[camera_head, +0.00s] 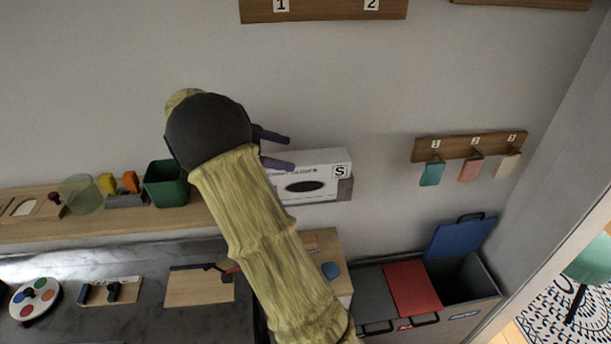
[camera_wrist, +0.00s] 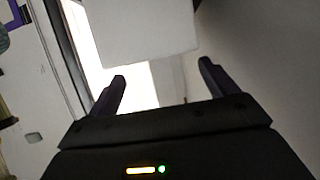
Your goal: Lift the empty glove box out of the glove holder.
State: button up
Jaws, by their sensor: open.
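The white glove box (camera_head: 322,164), marked with an S and with a dark oval opening in its front, sits in the grey glove holder (camera_head: 345,190) on the wall. My gripper (camera_head: 289,151) is open, its two purple fingers pointing right at the upper left part of the box. My arm hides the box's left end. In the wrist view, the blank white box face (camera_wrist: 145,28) lies beyond the fingertips of my gripper (camera_wrist: 162,72), and nothing is between the fingers. I cannot tell whether the box is empty.
A wooden shelf (camera_head: 110,226) with a green bin (camera_head: 166,183) runs along the wall at left. A hook rail (camera_head: 470,146) with coloured tags hangs at right. Bins with a red lid (camera_head: 411,288) and a raised blue lid (camera_head: 461,238) stand below it.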

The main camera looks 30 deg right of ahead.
aim_at(303, 158)
jog(key=p+x, duration=0.3)
jog(key=x, duration=0.1)
jog(key=shift+d+f, duration=0.25)
jog(key=shift+d, duration=0.05)
jog(key=shift+s+d+f, duration=0.1)
jog(key=shift+d+f, duration=0.05)
jog(key=shift+d, duration=0.05)
jog(key=shift+f, duration=0.1)
jog(key=c, duration=1.3)
